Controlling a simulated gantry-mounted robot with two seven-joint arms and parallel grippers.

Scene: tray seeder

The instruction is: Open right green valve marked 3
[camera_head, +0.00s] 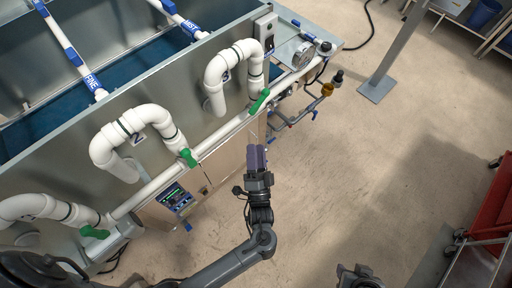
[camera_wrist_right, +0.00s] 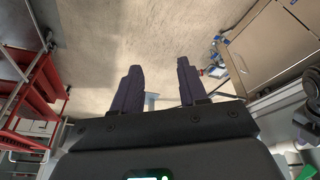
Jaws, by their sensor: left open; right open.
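The right green valve handle (camera_head: 260,101) sits on the white pipe below the right-hand white pipe loop (camera_head: 247,50). The dark mark on that loop is too small to read surely. The handle lies tilted, its upper end to the right. My left gripper (camera_head: 257,149) is open and empty, below the handle in the picture and apart from it, fingers pointing up toward the pipe. My right gripper shows in the right wrist view (camera_wrist_right: 158,66), open with nothing between its fingers. In the head view only a dark part of it shows at the bottom edge.
A middle green handle (camera_head: 188,157) under the loop marked 2 and a left green handle (camera_head: 95,232) share the pipe. A gauge (camera_head: 303,55) and thin fittings with an amber part (camera_head: 327,90) lie right. A red cart (camera_head: 494,205) stands far right.

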